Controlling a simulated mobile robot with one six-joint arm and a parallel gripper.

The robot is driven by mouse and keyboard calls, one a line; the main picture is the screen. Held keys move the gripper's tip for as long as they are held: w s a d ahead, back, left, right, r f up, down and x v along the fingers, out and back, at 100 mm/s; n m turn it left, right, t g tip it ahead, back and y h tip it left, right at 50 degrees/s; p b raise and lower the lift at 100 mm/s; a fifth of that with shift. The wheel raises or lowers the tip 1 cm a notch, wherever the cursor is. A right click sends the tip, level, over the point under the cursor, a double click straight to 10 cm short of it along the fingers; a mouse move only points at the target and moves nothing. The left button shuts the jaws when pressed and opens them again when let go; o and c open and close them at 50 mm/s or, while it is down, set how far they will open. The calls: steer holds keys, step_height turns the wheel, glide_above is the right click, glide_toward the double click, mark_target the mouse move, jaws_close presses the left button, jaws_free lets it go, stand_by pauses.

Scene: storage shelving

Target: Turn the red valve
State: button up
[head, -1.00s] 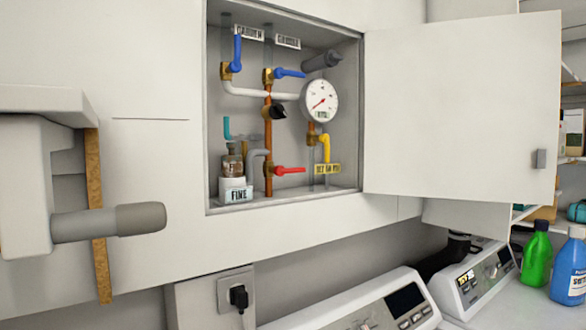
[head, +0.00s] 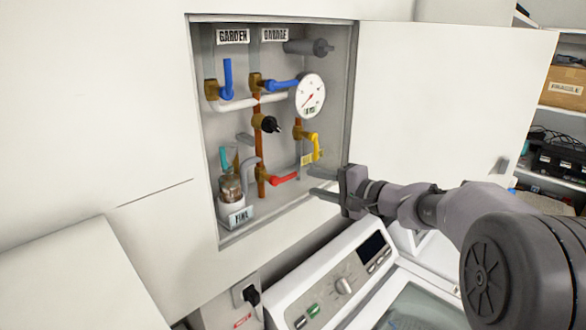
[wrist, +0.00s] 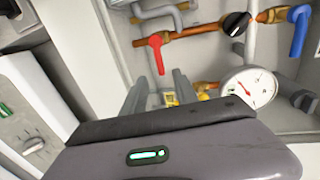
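The red valve (head: 285,180) is a small red lever on a brass fitting on the lower copper pipe, inside an open wall cabinet (head: 285,222). In the head view its lever points to the right. The red valve also shows in the wrist view (wrist: 157,54), ahead of the fingers. My gripper (head: 312,182) is at the cabinet's lower right edge, just right of the lever, with its two fingers apart and pointing in.
A yellow lever (head: 316,147), a black knob (head: 270,124), blue levers (head: 285,86) and a round gauge (head: 310,96) sit close by. A jar (head: 230,188) stands at lower left. The open cabinet door (head: 430,110) is at right, with a washing machine (head: 330,270) below.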

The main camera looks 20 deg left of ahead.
mark_target(292, 177)
steer(key=p+x, duration=0.2)
steer(key=x, duration=0.8)
steer(key=shift+s+p, duration=0.1)
steer(key=shift+p, duration=0.2)
steer(key=shift+d, duration=0.1)
jaws_close()
stand_by(0.6)
